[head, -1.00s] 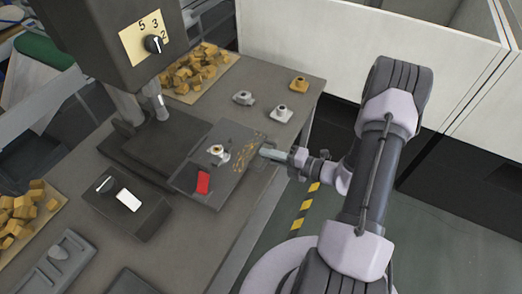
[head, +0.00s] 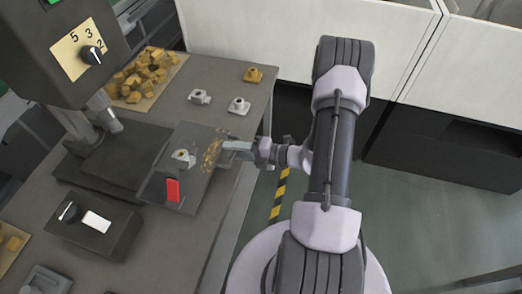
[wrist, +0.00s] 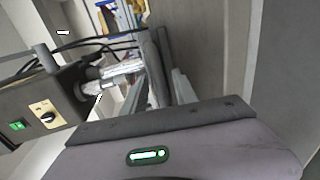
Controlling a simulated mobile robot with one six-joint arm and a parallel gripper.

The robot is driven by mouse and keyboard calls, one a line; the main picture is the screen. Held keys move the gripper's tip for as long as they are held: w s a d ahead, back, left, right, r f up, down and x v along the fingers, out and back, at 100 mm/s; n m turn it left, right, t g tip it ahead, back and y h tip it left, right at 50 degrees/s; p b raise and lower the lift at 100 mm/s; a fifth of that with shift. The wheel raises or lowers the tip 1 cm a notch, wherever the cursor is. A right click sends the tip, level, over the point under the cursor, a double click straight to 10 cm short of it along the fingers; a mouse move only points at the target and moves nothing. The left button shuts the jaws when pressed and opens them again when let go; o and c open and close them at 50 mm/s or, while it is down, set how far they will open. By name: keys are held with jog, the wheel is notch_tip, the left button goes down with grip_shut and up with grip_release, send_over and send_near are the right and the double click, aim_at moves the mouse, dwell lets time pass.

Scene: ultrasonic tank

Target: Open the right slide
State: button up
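A dark plate with a red block (head: 172,190) at its front end sits at the right of the machine's base. It is the right-hand sliding part I can make out, but I cannot tell whether it is the right slide. A light metal fitting (head: 183,157) and scattered brown chips (head: 212,155) lie on the plate. My gripper (head: 230,147) is at the plate's right edge, pointing left over it. I cannot tell whether it touches.
The machine head with a dial (head: 92,55) stands at the left and also shows in the wrist view (wrist: 45,115). A switch box (head: 95,222) stands in front. Two silver fittings (head: 238,105) and a gold one (head: 253,74) stand behind. Wooden blocks (head: 145,75) fill a tray.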

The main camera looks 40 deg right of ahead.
jog(key=p+v, duration=0.3)
jog(key=v, duration=1.4)
jog(key=shift+s, duration=0.1)
jog(key=w+a+r+n+g+h+b, duration=0.1)
jog(key=a+r+n+g, duration=0.45)
jog(key=a+n, duration=0.4)
jog(key=w+a+r+n+g+b, duration=0.2)
jog(key=a+r+n+g, duration=0.4)
jog(key=n, duration=0.7)
jog(key=s+a+r+n+t+h+b, duration=0.1)
jog(key=a+r+n, duration=0.4)
jog(key=n, duration=0.5)
jog(key=s+a+r+n+t+h+b, duration=0.1)
jog(key=s+a+r+n+t+h, duration=0.2)
jog(key=n, duration=0.7)
jog(key=s+a+r+h, duration=0.1)
jog(key=s+h, duration=0.1)
jog(key=s, duration=0.1)
jog(key=shift+s+a+r+t, duration=0.2)
jog(key=shift+a+r+t, duration=0.15)
jog(key=shift+a+r, duration=0.05)
